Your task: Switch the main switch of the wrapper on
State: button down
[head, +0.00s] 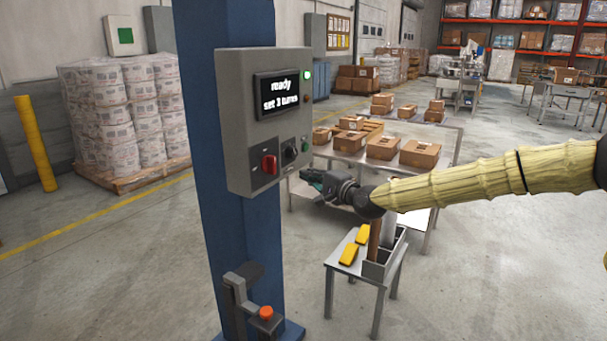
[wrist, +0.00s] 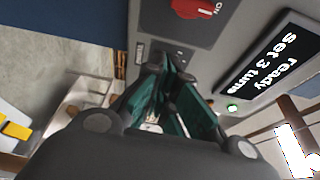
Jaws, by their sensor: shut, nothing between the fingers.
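The wrapper's grey control box (head: 235,110) is fixed to a blue column. Its red main switch (head: 269,164) sits on a dark plate low on the front; it also shows at the top of the wrist view (wrist: 190,8), partly cut off, beside an ON label. The display (head: 280,93) reads "ready, set 3 turns". My gripper (head: 306,177) is shut and empty, below and to the right of the switch in the head view, apart from it. In the wrist view its teal fingers (wrist: 165,68) overlap the panel; I cannot tell whether they touch it.
A black knob (head: 289,151) and a green button (head: 306,146) sit right of the switch. A green lamp (head: 307,75) is lit. A small table (head: 340,262) with yellow items stands below my arm. A larger table (head: 448,150) with cartons stands behind.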

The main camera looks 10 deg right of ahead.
jog(key=shift+v, duration=0.95)
jog(key=s+a+f+n+g, duration=0.1)
jog(key=s+a+f, duration=0.15)
jog(key=f, duration=0.35)
jog(key=s+a+f+n+g, duration=0.1)
jog(key=s+a+f+g, duration=0.15)
jog(key=f, duration=0.45)
jog(key=s+a+f+n+g+h+p, duration=0.1)
jog(key=s+a+f+n+g+p, duration=0.15)
jog(key=s+f, duration=0.9)
jog(key=s+a+f+n+g+h+p, duration=0.1)
jog(key=s+f+g+h, duration=0.15)
jog(key=s+f, duration=0.9)
jog(key=s+d+f+n+g+h, duration=0.2)
jog(key=s+d+f+n+g, duration=0.15)
jog(key=s+f, duration=0.95)
jog(key=s+d+n+g+h+p, duration=0.1)
jog(key=s+d, duration=0.4)
jog(key=s, duration=0.5)
jog(key=s+d+n+g+h+p, duration=0.1)
jog(key=s+d+n+g+h, duration=0.1)
jog(key=s+d, duration=0.3)
jog(key=s+r, duration=0.1)
jog(key=s, duration=0.3)
jog(key=shift+s, duration=0.4)
